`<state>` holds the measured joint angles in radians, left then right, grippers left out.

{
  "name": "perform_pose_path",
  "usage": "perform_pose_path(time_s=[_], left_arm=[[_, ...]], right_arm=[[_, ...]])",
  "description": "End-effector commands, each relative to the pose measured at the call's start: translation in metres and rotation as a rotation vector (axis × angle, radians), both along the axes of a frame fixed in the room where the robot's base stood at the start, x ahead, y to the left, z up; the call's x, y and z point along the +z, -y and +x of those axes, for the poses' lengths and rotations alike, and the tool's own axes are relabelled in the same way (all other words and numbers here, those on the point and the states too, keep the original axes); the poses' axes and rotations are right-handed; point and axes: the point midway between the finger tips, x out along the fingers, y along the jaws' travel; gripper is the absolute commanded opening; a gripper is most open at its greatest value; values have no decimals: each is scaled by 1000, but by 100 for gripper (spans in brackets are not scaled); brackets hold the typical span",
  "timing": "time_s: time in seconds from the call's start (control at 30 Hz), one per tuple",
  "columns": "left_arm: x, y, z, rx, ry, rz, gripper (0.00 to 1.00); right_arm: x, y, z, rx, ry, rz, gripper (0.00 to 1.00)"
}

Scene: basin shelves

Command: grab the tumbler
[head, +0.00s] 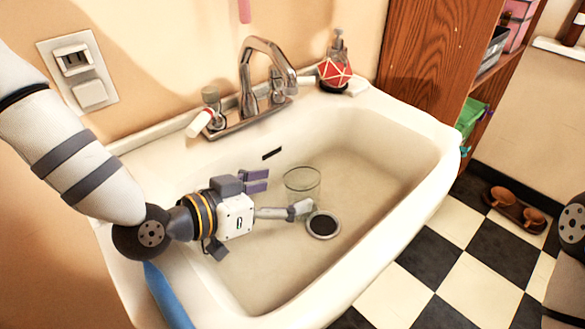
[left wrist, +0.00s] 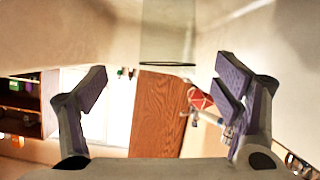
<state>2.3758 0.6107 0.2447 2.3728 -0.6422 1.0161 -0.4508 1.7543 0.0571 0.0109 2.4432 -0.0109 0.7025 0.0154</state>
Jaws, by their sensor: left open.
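The tumbler (head: 303,186) is a clear glass standing upright in the white sink basin, just behind the drain. In the head view one fingertip overlaps the lower front of the glass; contact is unclear. My right gripper is not seen.
The sink (head: 395,183) has high walls around the glass. A chrome faucet (head: 265,78) rises behind it. A red soap dispenser (head: 335,70) stands on the back right rim. The drain (head: 323,225) lies in front of the glass. The basin's right side is empty.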

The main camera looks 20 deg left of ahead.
Motion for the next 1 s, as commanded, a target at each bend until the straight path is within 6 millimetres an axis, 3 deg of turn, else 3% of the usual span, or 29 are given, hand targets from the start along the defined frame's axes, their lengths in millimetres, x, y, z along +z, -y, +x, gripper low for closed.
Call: perform_pose_path(time_s=[0.17, 0.5, 0.77, 0.97, 1.0], left_arm=[[-15, -3, 7, 14, -19, 33, 82], [-31, 24, 59, 14, -19, 31, 82], [-29, 26, 63, 15, -15, 28, 82], [-29, 26, 63, 15, -15, 28, 37], [-29, 26, 62, 15, -15, 28, 36]], right_arm=[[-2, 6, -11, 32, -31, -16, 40], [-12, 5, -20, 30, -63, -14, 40], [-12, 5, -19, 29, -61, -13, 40], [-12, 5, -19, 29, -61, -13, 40], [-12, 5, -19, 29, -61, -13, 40]])
